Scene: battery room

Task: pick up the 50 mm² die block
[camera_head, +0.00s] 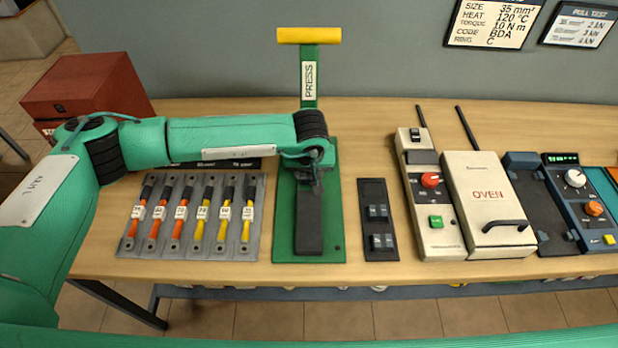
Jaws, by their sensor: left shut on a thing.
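My left gripper (316,176) is over the green press, just in front of its upright. It is shut on a small dark thing that looks like a die block; it is mostly hidden by the fingers and no marking is readable. The black die rack (372,192) lies right of the press. Two dark die blocks sit in it, one in the middle (377,212) and one at the front (382,242); their labels are too small to read. The back part of the rack is bare. My right gripper is not in view.
The green press (335,225) has a yellow handle (309,36) standing high behind. A grey rack (188,248) with several orange and yellow cables lies left. The beige control box (431,182), the oven (487,200) and a blue device (583,205) stand right. A red box (75,85) is back left.

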